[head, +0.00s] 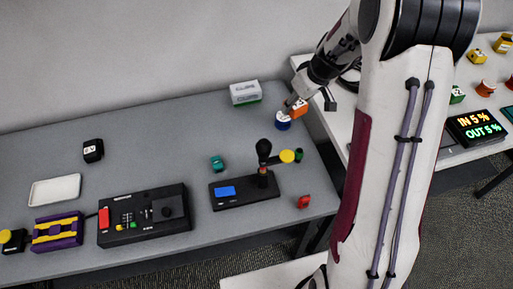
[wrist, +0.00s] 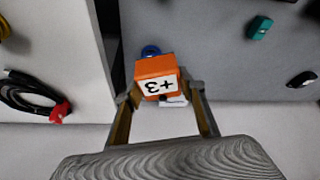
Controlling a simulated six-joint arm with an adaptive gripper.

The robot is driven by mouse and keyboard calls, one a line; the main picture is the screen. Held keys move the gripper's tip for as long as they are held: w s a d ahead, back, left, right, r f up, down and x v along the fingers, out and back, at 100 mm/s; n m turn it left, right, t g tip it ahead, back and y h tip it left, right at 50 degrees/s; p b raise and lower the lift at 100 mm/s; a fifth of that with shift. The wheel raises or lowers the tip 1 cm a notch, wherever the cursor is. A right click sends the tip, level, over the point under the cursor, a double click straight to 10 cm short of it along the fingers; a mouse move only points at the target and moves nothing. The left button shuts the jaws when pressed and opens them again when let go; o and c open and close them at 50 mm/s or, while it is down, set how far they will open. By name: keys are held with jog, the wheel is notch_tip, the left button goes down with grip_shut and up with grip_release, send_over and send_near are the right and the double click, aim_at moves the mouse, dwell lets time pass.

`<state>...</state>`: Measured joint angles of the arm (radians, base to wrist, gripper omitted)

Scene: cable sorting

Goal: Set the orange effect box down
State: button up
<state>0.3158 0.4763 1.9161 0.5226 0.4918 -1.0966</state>
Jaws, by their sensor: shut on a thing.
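The orange effect box (head: 299,109) is at the far right end of the grey table, near the gap to the white table. In the wrist view the orange effect box (wrist: 156,68) shows a white label reading "+3", upside down. My gripper (head: 291,101) is shut on it; in the wrist view the fingers (wrist: 163,95) stand on either side of it. I cannot tell whether its underside touches the table. A blue round piece (head: 283,122) is close beside it and shows just beyond it in the wrist view (wrist: 151,50).
A white-and-green box (head: 245,92) stands to the left. A black joystick device (head: 245,190), a teal piece (head: 217,163) and a red piece (head: 304,202) are nearer. The white table (head: 335,125) holds a black cable with a red end (wrist: 58,111). The middle back of the grey table is clear.

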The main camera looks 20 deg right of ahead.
jog(key=a+f+n+g+y, duration=0.2)
jog(key=a+f+n, duration=0.2)
jog(key=a+n, duration=0.5)
jog(key=shift+s+a+f+n+g, duration=0.2)
jog(key=shift+a+n+g, duration=0.15)
jog(key=shift+a, duration=1.25)
send_over(252, 148)
jog(key=d, duration=0.1)
jog(key=shift+y, duration=0.3)
jog(key=shift+s+d+f, duration=0.1)
jog(key=shift+s+f, duration=0.05)
jog(key=shift+f, duration=1.4)
jog(key=shift+s+d+f, duration=0.1)
jog(key=shift+f, duration=1.45)
jog(key=shift+f, duration=1.9)
jog(key=shift+f, duration=0.1)
